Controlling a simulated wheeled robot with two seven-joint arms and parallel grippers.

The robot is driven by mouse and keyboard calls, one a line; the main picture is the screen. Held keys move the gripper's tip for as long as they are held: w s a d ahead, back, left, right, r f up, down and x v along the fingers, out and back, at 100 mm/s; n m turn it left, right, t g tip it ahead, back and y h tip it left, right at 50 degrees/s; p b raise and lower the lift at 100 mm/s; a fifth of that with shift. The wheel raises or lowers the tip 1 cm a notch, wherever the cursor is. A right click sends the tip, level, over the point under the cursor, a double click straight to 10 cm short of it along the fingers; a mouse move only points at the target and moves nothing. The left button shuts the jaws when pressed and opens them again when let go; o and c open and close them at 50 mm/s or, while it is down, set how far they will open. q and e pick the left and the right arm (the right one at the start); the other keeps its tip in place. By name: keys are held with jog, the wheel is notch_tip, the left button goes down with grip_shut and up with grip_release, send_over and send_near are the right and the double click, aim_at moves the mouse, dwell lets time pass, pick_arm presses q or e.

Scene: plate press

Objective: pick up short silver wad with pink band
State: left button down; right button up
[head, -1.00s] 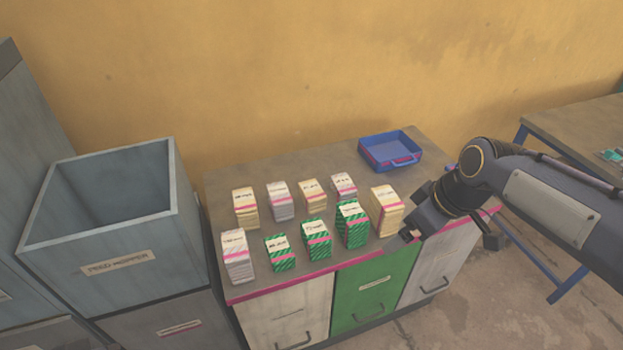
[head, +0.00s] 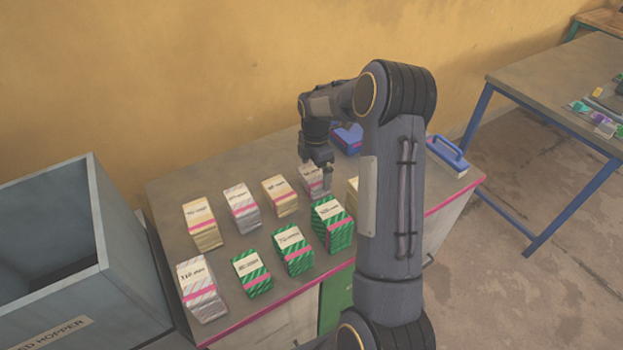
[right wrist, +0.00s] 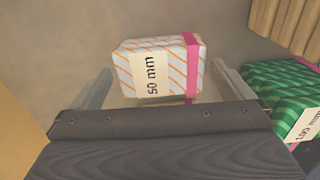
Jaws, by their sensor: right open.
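A short silver wad with a pink band (right wrist: 155,68) shows in the right wrist view, striped with orange and labelled 50 mm. In the head view it stands in the back row (head: 308,177), partly hidden by my right gripper (head: 322,180). My right gripper is open and points down over this wad. In the right wrist view one finger shows on each side of the wad, and the gripper (right wrist: 163,88) looks empty. I cannot tell how far down the fingers reach beside it. My left gripper is out of view.
Other silver wads (head: 241,207) (head: 201,288), cream wads (head: 203,225) and green wads (head: 332,224) stand close by on the bench. A green wad labelled 100 mm (right wrist: 285,97) is right of the gripper. A feed hopper (head: 75,300) stands left.

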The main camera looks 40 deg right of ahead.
aim_at(316, 174)
jog(key=shift+f, duration=1.6)
jog(key=shift+d, duration=0.1)
jog(key=shift+s, duration=0.1)
jog(key=shift+c, duration=0.3)
jog(key=c, duration=0.7)
jog(key=shift+o, duration=0.2)
jog(key=shift+r, duration=0.1)
